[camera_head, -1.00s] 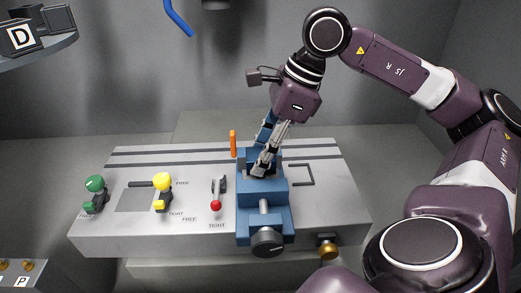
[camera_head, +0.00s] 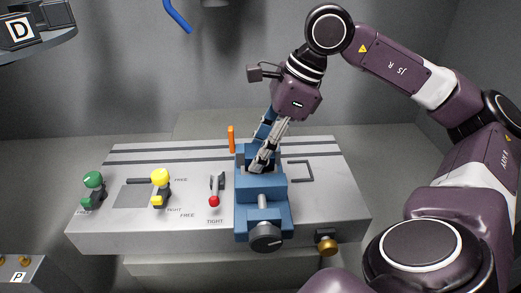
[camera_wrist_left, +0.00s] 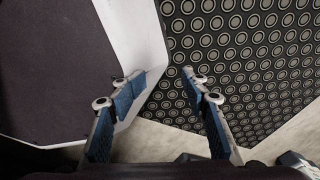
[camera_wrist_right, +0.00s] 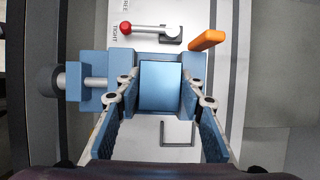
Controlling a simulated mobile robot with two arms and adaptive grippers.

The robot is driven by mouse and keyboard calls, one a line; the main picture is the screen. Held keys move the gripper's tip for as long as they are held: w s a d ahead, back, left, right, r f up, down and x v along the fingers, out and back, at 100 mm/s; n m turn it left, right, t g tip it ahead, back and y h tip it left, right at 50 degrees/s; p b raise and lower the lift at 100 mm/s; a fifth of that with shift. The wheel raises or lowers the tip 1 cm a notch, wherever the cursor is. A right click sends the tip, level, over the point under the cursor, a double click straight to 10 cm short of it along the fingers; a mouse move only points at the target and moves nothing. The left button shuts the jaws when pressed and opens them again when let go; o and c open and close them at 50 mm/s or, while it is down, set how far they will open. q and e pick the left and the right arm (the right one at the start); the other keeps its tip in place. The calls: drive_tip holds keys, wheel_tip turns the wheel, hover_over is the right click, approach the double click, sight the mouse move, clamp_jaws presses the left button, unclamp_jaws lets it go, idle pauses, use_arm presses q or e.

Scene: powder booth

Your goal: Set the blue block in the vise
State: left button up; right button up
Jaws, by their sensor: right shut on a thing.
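The blue vise (camera_head: 262,188) stands on the grey bench plate, its screw and dark round knob (camera_head: 265,237) toward the front. My right gripper (camera_head: 262,160) points down into the vise from above. In the right wrist view the blue block (camera_wrist_right: 161,86) sits between the vise jaws, and the right gripper's fingers (camera_wrist_right: 158,98) are shut on it. In the head view the fingers mostly hide the block. My left gripper (camera_wrist_left: 160,88) is open and empty in the left wrist view, over a dark patterned surface; it is not in the head view.
A red-knobbed lever (camera_head: 214,200) stands left of the vise, with an orange upright piece (camera_head: 231,139) behind. Yellow (camera_head: 160,177) and green (camera_head: 93,180) knobbed handles stand further left. A brass knob (camera_head: 327,247) is at the front right.

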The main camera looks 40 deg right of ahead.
drive_tip(key=shift+s+a+f+g, duration=0.15)
drive_tip(key=shift+s+f, duration=0.1)
drive_tip(key=shift+f, duration=0.2)
drive_tip(key=shift+s+a+f+g, duration=0.1)
drive_tip(key=shift+s+f+g, duration=0.1)
drive_tip(key=shift+f, duration=0.25)
drive_tip(key=o, duration=1.2)
drive_tip(key=shift+o, duration=1.1)
drive_tip(key=shift+w+f, duration=0.1)
drive_tip(key=shift+w, duration=0.05)
drive_tip(key=shift+o, duration=0.2)
drive_tip(key=shift+w+d+f, duration=0.1)
drive_tip(key=shift+w, duration=0.3)
drive_tip(key=shift+s, duration=0.15)
drive_tip(key=shift+d+r, duration=0.25)
drive_tip(key=shift+r, duration=0.3)
drive_tip(key=v, duration=0.7)
drive_tip(key=shift+r, duration=0.25)
drive_tip(key=shift+r, duration=0.1)
